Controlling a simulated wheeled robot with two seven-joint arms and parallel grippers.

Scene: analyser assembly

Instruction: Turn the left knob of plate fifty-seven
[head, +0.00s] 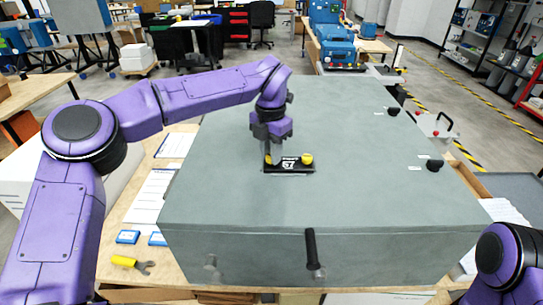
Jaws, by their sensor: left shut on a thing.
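A small black plate (290,167) with white marks lies on top of the large grey cabinet (350,210); its number is too small to read surely. A yellow right knob (307,159) stands free at its right end. The yellow left knob (268,159) is at its left end, partly hidden by my gripper. My left gripper (268,152) points straight down and is shut on the left knob. Of my right arm only a purple link shows at the lower right; its gripper is out of view.
Black knobs (434,165) with small labels stand on the cabinet's right side. A black handle (312,250) is on its front face. A yellow tool (131,264), blue boxes (128,237) and papers (153,195) lie on the table to the left. The cabinet top around the plate is clear.

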